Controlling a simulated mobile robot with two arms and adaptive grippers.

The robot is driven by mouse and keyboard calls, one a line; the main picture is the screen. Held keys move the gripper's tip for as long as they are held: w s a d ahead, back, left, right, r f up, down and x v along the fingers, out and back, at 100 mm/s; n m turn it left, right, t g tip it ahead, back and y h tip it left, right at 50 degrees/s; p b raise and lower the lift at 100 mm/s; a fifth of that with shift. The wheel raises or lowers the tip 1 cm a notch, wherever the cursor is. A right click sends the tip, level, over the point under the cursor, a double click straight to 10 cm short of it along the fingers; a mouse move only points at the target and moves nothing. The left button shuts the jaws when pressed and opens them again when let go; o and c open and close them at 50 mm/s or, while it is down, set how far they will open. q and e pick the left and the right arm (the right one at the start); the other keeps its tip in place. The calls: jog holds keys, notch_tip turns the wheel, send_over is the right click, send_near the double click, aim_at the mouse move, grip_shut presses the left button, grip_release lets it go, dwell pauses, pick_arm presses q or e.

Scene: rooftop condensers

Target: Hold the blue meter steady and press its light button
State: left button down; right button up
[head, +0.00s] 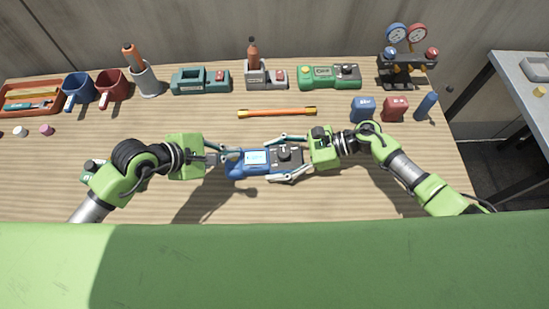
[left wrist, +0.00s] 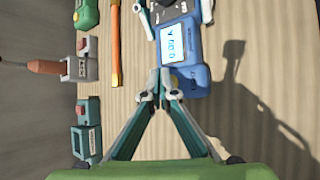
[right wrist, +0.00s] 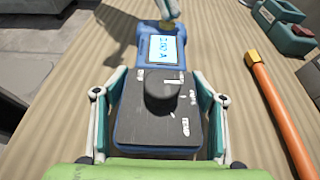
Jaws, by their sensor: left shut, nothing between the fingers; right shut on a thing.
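The blue meter (head: 236,170) lies face up at the front middle of the table, with a dark dial face and a bright pale-blue screen (right wrist: 163,50) showing digits. My right gripper (head: 270,160) is shut on it, one finger along each long side of the dial half. My left gripper (head: 228,157) is shut and empty, its fingertips at the screen end of the meter. In the right wrist view its tip is close to a small yellow spot (right wrist: 168,28) beyond the screen, probably the button. I cannot tell whether they touch.
An orange rod (head: 277,113) lies behind the meter. Along the back stand mugs (head: 110,88), a teal device (head: 201,80), a green meter (head: 329,76) and a gauge set (head: 407,60). Blue and red blocks (head: 394,108) sit at the right. Bare wood surrounds the meter.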

pick_arm(q)
jog(key=shift+r, duration=0.25)
pick_arm(e)
jog(key=shift+s+f, duration=0.35)
jog(key=shift+f, duration=0.1)
pick_arm(q)
jog(key=shift+r, duration=3)
pick_arm(e)
jog(key=o, duration=2.1)
jog(key=shift+w, duration=0.15)
jog(key=shift+c, duration=0.2)
pick_arm(q)
jog(key=shift+w, duration=0.1)
pick_arm(e)
jog(key=shift+w+r, duration=0.15)
jog(key=shift+r, duration=0.1)
pick_arm(q)
jog(key=shift+f+b, duration=0.5)
jog(key=shift+f, duration=0.05)
pick_arm(e)
jog(key=shift+v, duration=4.55)
